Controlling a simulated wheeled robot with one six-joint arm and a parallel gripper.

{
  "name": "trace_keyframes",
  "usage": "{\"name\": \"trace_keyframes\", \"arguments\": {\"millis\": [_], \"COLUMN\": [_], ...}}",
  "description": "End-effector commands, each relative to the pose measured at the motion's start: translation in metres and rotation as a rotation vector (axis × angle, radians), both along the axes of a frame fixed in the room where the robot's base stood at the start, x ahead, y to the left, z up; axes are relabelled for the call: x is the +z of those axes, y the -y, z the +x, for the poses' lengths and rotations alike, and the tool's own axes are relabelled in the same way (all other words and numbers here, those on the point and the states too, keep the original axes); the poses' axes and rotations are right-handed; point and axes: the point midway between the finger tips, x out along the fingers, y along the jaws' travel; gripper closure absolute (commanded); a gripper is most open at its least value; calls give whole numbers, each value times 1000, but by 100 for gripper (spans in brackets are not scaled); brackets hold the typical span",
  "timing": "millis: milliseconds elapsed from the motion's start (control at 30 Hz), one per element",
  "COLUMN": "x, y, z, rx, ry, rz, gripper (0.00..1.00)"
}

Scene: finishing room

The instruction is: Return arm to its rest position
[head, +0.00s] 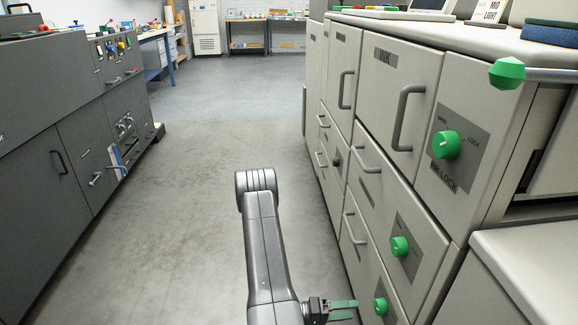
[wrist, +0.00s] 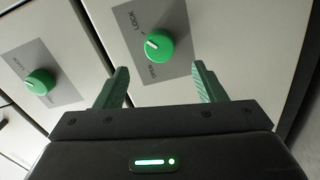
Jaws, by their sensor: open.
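My gripper (head: 343,310) is low in the head view, beside the front of the light grey machine at the right. In the wrist view my gripper (wrist: 161,88) has its two green fingers spread apart with nothing between them. A green lock knob (wrist: 159,45) on a grey plate sits just beyond the gap between the fingers, apart from them. A second green knob (wrist: 40,82) lies to the left. The head view shows a low knob (head: 380,304) close to the fingertips, a middle knob (head: 400,247) and the upper ink lock knob (head: 446,145).
The light grey machine (head: 455,72) with handled doors and drawers lines the right side. A dark grey machine (head: 75,130) stands at the left. The floor (head: 200,190) between them is clear. Work tables (head: 247,37) and a pale cabinet (head: 206,28) stand at the back.

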Motion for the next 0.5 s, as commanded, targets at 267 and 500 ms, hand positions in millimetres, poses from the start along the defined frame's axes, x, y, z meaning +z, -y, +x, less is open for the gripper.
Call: {"name": "trace_keyframes", "arguments": {"millis": [267,500], "x": [1,1], "y": [-29,-52], "z": [-2,-3], "rx": [4,4], "ry": [-1,0], "rz": [-1,0], "gripper": [37,37]}}
